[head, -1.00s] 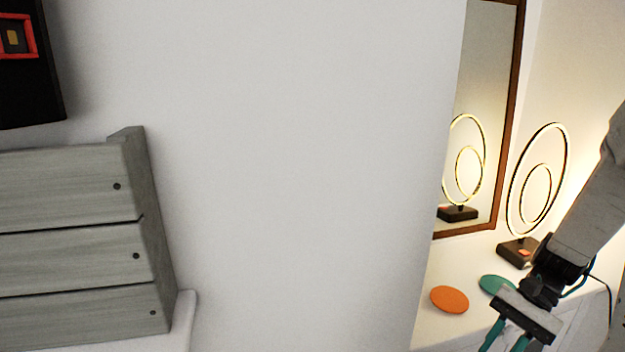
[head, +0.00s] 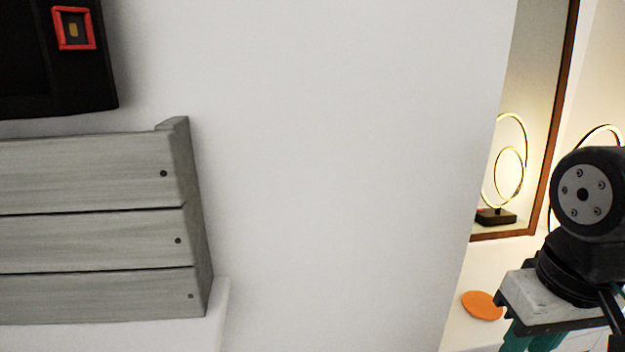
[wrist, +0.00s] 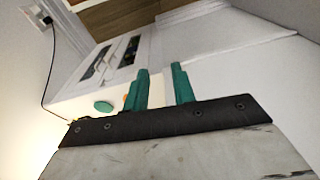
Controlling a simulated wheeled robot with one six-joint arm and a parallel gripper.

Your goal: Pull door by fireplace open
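No door or handle can be made out for certain. In the wrist view a white panelled front (wrist: 150,45) with dark slots lies beyond the fingers. I cannot tell whether it holds the door. My gripper (head: 531,343) is at the lower right in the head view, its fingertips cut off by the edge. In the wrist view my gripper (wrist: 160,68) shows two teal fingers standing apart with nothing between them. The fireplace itself is not clearly seen.
A grey slatted wooden piece (head: 90,230) stands left on a white ledge. A black screen-like object (head: 50,60) hangs above it. A blank white wall (head: 340,150) fills the middle. A mirror (head: 530,130), a ring lamp and an orange disc (head: 481,305) are at right.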

